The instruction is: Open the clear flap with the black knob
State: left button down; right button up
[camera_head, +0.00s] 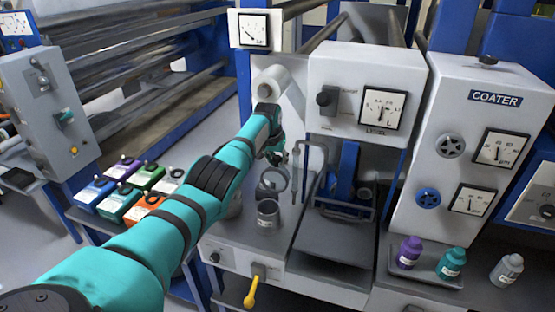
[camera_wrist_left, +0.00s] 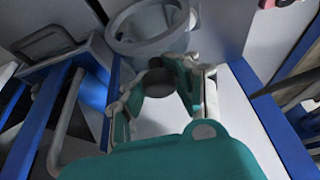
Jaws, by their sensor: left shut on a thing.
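My left arm reaches in from the left, and its gripper (camera_head: 276,152) is at the upper middle, just below a white roller (camera_head: 276,84). In the left wrist view the two fingers of this gripper (camera_wrist_left: 161,90) close around a small dark round thing, which looks like the black knob (camera_wrist_left: 158,79). The pale surface below it may be the clear flap (camera_wrist_left: 160,118); its edges are hard to make out. In the head view the gripper and arm hide the knob. My right gripper is not in view.
A grey cup (camera_head: 268,215) and a thin metal stand (camera_head: 296,172) are close below the gripper. A box with a dial (camera_head: 366,95) is to the right, beside the coater cabinet (camera_head: 470,140). Coloured boxes (camera_head: 128,190) sit left of the arm. Several bottles (camera_head: 451,263) stand at the right.

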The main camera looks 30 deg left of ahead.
pick_arm(q)
jog(key=shift+w+a+r, duration=0.15)
jog(key=shift+w+r, duration=0.3)
jog(key=shift+r, duration=0.05)
jog(key=c, duration=1.4)
grip_release()
jog(key=shift+c, duration=0.2)
jog(key=o, duration=0.4)
jog(key=shift+f, duration=0.25)
jog(key=shift+s, duration=0.1)
jog(key=shift+f, duration=0.1)
jog(key=v, duration=1.2)
jog(key=shift+s, duration=0.15)
